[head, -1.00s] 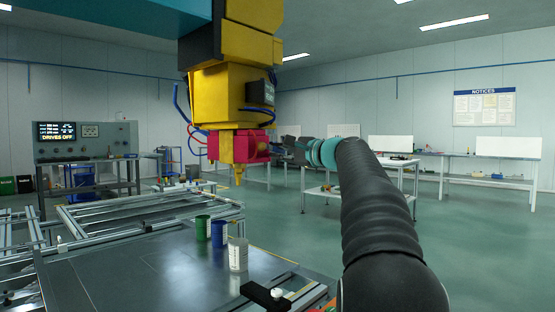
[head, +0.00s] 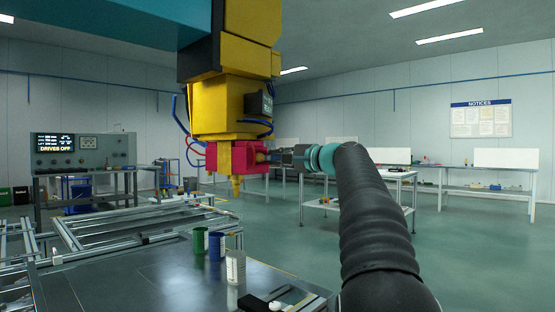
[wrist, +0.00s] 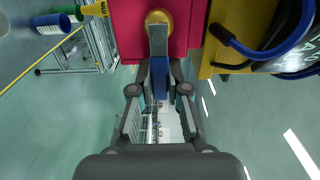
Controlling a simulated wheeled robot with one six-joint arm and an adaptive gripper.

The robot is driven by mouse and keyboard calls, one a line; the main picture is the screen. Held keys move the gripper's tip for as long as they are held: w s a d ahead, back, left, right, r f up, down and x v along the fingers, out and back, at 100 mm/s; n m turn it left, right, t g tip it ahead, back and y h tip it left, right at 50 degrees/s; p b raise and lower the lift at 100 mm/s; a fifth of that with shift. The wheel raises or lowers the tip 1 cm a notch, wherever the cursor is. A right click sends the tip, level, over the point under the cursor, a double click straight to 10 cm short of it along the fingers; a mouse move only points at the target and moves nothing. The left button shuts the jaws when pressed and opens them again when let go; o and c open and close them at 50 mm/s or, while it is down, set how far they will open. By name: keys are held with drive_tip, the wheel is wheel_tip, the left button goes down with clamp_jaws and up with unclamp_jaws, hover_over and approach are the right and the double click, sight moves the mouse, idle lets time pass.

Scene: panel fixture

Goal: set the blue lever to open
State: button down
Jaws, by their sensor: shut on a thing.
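A magenta block (head: 240,157) hangs under the yellow tool head (head: 220,105). In the wrist view the magenta block (wrist: 180,25) carries a brass round pivot, with a grey arm running from it to the blue lever grip (wrist: 160,76). My gripper (wrist: 160,88) is shut on this blue grip, one finger on each side. In the head view my gripper (head: 278,156) reaches the block's right side; the blue grip cannot be made out there. No open or closed marking for the lever can be read.
Green (head: 200,240), blue (head: 216,246) and white (head: 235,266) cans stand on the dark table (head: 170,275) below. A yellow nozzle (head: 237,184) points down under the block. Blue cables (wrist: 265,48) hang beside the head. Open floor lies to the right.

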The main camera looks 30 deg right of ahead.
drive_tip(key=c, duration=1.1)
unclamp_jaws()
drive_tip(key=v, duration=1.2)
